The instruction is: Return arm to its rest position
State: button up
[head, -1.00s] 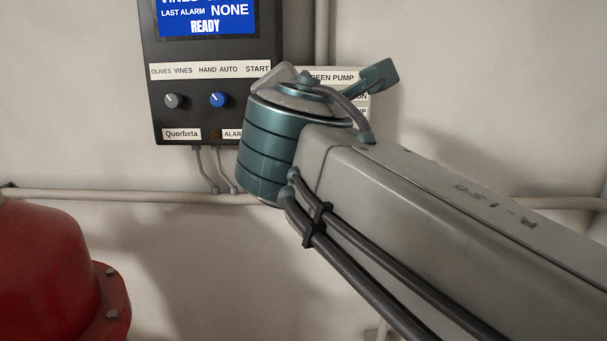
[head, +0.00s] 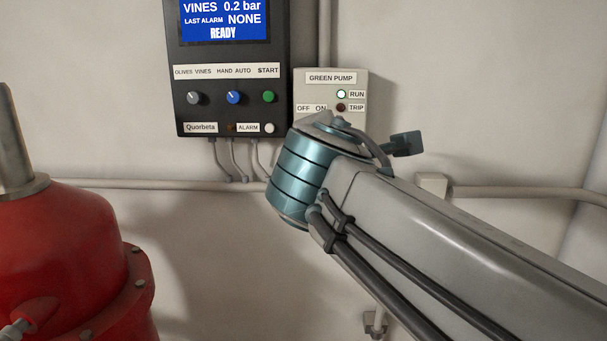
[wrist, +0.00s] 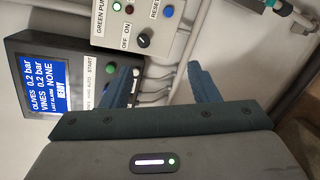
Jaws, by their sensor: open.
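My arm reaches across the right of the head view, with its teal joint in front of the wall below the control boxes. My gripper (wrist: 163,88) shows in the wrist view as two teal fingers standing well apart, with nothing between them. The fingers point toward the wall. The left finger overlaps part of the black control panel in that view, but how far it is from the panel I cannot tell. In the head view the fingers cannot be clearly made out behind the arm.
The black control panel (head: 220,115) reads READY. The green pump box (head: 355,88) beside it has its RUN lamp lit, and its knob (wrist: 144,39) shows in the wrist view. A red vessel (head: 75,245) stands at left. Pipes (head: 200,185) run along the wall.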

jog(key=s+d+f+m+g+h+p, duration=0.1)
jog(key=s+d+f+m+g, duration=0.15)
jog(key=d+f+m, duration=0.4)
jog(key=s+d+f+m+g+p, duration=0.1)
jog(key=d+f+m+g, duration=0.2)
jog(key=f, duration=0.6)
jog(key=s+f+m+g+y, duration=0.1)
jog(key=s+f+m+g, duration=0.2)
jog(key=s+f+m, duration=0.2)
jog(key=s+d+f+m+g+y, duration=0.1)
jog(key=s+f+m+g, duration=0.3)
jog(key=f, duration=0.6)
jog(key=shift+s+d+m+y+p, duration=0.3)
jog(key=shift+s+m+y+p, duration=0.25)
jog(key=shift+s+m, duration=0.5)
jog(key=shift+w, duration=0.2)
